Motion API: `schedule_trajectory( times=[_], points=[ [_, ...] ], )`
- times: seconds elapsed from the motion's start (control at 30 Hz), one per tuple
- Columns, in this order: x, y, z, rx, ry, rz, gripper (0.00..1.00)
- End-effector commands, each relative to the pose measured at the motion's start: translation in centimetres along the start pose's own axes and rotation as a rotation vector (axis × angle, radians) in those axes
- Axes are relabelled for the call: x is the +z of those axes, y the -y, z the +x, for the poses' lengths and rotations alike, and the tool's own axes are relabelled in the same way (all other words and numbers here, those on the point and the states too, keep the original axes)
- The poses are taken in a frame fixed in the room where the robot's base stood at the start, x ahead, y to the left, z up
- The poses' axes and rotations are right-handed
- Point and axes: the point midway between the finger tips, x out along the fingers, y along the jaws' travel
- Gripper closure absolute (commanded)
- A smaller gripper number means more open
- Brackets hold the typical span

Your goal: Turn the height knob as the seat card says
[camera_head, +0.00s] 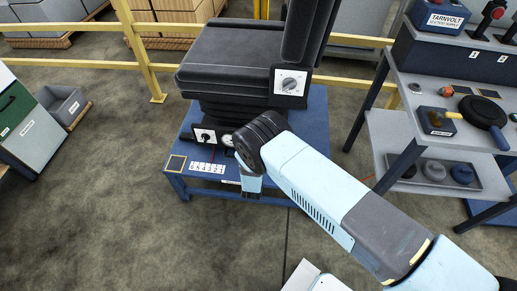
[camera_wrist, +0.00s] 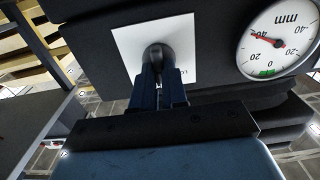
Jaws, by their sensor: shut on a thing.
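The height knob (camera_wrist: 158,57) is a dark round knob on a white plate (camera_wrist: 126,50), under the black seat (camera_head: 225,60). My gripper (camera_wrist: 159,78) is shut on the knob, one blue-black finger on each side. My gripper hides part of the plate's print. Right of the knob in the wrist view, a round mm gauge (camera_wrist: 285,38) shows a red needle toward its left and a green mark low on its rim. Small white cards (camera_head: 208,168) lie on the blue stand, too small to read.
A second dial knob (camera_head: 290,83) sits on the seat's side. The blue stand (camera_head: 179,185) has a yellow-outlined square at its left corner. A grey trolley (camera_head: 445,75) with tools stands at right. Yellow railing (camera_head: 150,75) runs behind.

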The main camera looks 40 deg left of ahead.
Motion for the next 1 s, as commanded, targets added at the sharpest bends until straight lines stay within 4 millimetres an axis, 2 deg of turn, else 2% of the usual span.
schedule_trajectory(
  times=[0.27, 0.3, 0.53, 0.83, 1.0],
  points=[
    [0.2, 0.1, -0.3, -0.002, 0.005, -0.002, 1.00],
    [0.3, 0.0, -0.3, -0.002, 0.005, -0.002, 0.83],
    [0.1, 0.0, -0.2, -0.001, 0.003, -0.001, 0.62],
    [0.1, 0.0, -0.4, 0.000, 0.003, -0.002, 0.62],
    [0.2, 0.0, -2.2, -0.001, 0.004, -0.002, 0.62]
  ],
)
